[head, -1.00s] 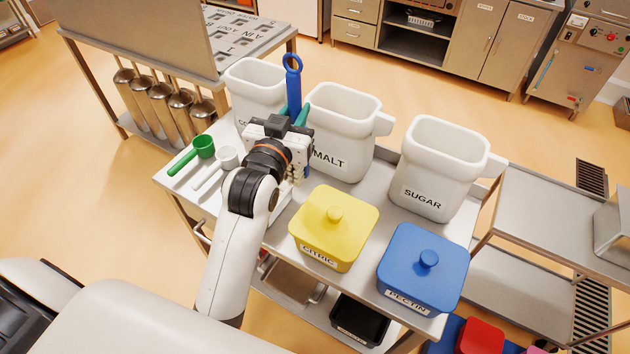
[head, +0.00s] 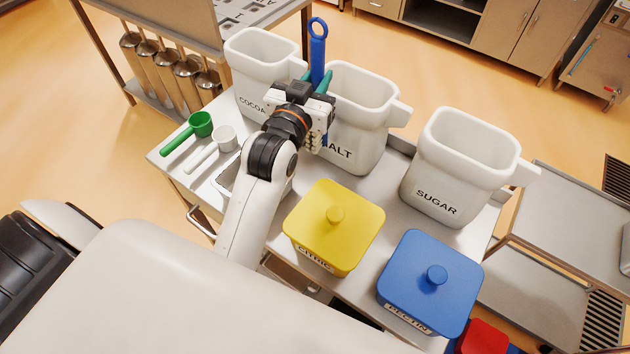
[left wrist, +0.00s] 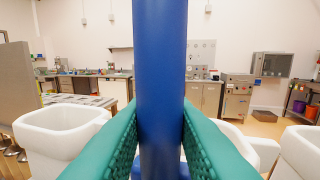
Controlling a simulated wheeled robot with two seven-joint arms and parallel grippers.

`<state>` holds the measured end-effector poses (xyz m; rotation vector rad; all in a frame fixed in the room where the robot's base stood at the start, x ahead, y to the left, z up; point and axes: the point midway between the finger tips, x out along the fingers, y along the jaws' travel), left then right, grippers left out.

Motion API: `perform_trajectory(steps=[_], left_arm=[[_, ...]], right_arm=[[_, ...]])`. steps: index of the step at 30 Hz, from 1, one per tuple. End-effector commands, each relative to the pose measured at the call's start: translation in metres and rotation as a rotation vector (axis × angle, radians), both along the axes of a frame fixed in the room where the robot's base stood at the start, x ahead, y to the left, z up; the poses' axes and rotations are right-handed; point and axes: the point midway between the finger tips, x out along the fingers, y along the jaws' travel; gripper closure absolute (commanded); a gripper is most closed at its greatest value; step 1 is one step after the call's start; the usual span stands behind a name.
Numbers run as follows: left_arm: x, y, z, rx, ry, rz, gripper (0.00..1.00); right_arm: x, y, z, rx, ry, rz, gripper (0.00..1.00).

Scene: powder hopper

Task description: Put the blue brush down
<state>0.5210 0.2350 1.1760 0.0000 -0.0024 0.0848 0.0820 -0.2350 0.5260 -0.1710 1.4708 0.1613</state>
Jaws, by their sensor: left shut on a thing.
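The blue brush (head: 318,48) stands upright in my left gripper (head: 322,84), its ring-ended handle pointing up. In the left wrist view the blue handle (left wrist: 160,80) fills the middle, between the two green fingers, which are shut on it. The gripper is above the table, in front of the gap between the COCOA bin (head: 262,62) and the MALT bin (head: 362,105). The brush's lower part is mostly hidden behind the gripper and arm, so I cannot tell whether it touches anything. My right gripper is not in view.
A green scoop (head: 190,132) and a white scoop (head: 215,145) lie at the table's left. A metal tray (head: 228,178) is partly under my arm. The SUGAR bin (head: 460,165), yellow CITRIC box (head: 335,225) and blue PECTIN box (head: 430,285) stand to the right.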

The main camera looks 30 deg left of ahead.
Motion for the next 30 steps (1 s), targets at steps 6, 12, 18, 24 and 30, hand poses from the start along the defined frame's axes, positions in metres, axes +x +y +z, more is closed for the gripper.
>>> perform_trajectory(steps=[6, 12, 18, 24, 30], left_arm=[[0.000, 0.000, -0.030, 0.000, -0.001, 0.000, 1.00], [0.000, 0.000, -0.053, -0.001, 0.005, 0.000, 1.00], [0.000, 0.000, -0.087, 0.001, 0.004, 0.001, 1.00], [0.000, 0.000, -0.107, 0.001, 0.003, 0.001, 1.00], [0.000, 0.000, -0.132, -0.001, 0.000, 0.001, 1.00]], right_arm=[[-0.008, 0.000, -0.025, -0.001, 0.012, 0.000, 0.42], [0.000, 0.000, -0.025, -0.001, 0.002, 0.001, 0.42], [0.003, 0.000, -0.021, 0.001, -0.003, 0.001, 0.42], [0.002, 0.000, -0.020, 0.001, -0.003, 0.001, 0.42], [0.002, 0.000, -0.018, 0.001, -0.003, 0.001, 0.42]])
